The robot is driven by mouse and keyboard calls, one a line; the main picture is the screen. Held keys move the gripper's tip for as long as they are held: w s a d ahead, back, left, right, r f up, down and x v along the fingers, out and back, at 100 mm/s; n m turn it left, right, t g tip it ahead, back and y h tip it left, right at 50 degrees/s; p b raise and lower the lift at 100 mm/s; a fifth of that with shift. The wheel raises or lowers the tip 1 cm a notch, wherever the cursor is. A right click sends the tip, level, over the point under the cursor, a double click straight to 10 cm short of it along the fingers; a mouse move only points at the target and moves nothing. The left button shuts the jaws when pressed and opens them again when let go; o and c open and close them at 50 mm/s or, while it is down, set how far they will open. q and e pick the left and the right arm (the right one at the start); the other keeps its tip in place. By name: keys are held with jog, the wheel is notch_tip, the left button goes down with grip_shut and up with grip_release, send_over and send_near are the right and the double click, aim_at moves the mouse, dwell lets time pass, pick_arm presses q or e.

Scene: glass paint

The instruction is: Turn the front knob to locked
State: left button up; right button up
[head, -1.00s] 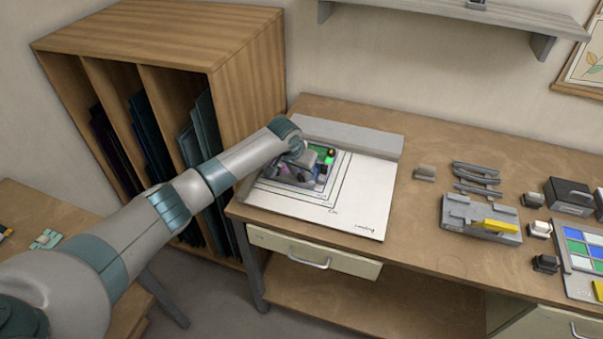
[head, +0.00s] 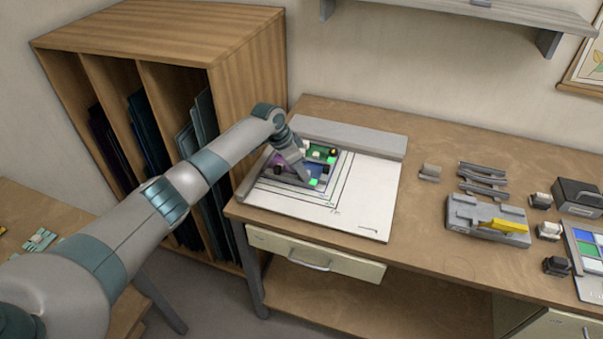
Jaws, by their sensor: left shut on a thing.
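A small dark-framed panel (head: 323,171) with blue, green and purple glass lies on a white board (head: 375,190) at the left end of the workbench. My left gripper (head: 305,178) reaches down over the panel to its front edge. It is shut on the front knob, which is mostly hidden behind the fingers. A bright green patch (head: 314,182) shows right beside the fingertips. Another green patch with a dark piece (head: 333,153) is at the panel's far right corner. The knob's exact angle is too small to read. My right gripper is not in view.
A grey bar (head: 350,137) runs along the board's back edge. A wooden rack (head: 250,70) with upright sheets stands close behind my left arm. To the right are a grey block with a yellow piece (head: 487,222) and several small blocks. The bench middle (head: 425,235) is clear.

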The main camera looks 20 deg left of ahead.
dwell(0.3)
pick_arm(q)
jog(key=o, duration=1)
jog(key=shift+r, duration=0.1)
jog(key=shift+b+v, duration=2.9)
jog(key=shift+v, duration=5.75)
jog(key=shift+s, duration=0.1)
